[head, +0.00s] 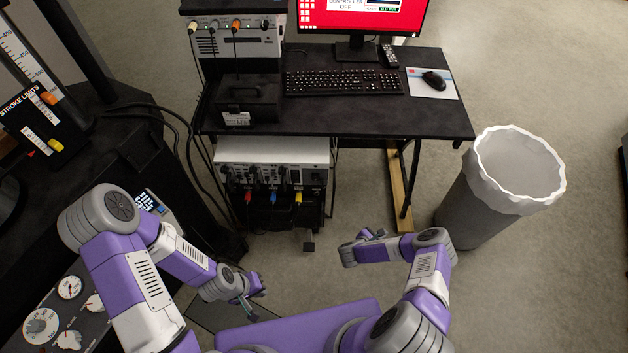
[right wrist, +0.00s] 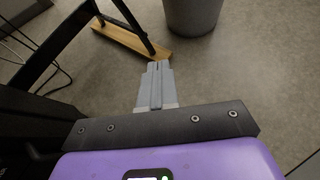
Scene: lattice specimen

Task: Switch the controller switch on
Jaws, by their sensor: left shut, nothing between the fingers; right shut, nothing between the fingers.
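A red monitor screen (head: 350,14) on the desk reads "CONTROLLER OFF". A light grey box (head: 272,152) stands under the desk, with a dark front panel carrying red, blue and yellow plugs. Another light box (head: 235,43) with knobs and cables sits on the desk's left. I cannot make out which small part is the controller switch. My left gripper (head: 257,293) is shut and empty, low in front of the desk, apart from both boxes. My right gripper (head: 366,235) is shut and empty, right of the lower box; its closed fingers (right wrist: 158,68) point over the floor in the right wrist view.
The black desk (head: 400,120) holds a keyboard (head: 345,82), a mouse (head: 433,81) and a black case (head: 248,100). A lined grey bin (head: 470,215) stands right of it. A dark machine and a gauge panel (head: 60,312) fill the left. Floor between desk and me is mostly clear.

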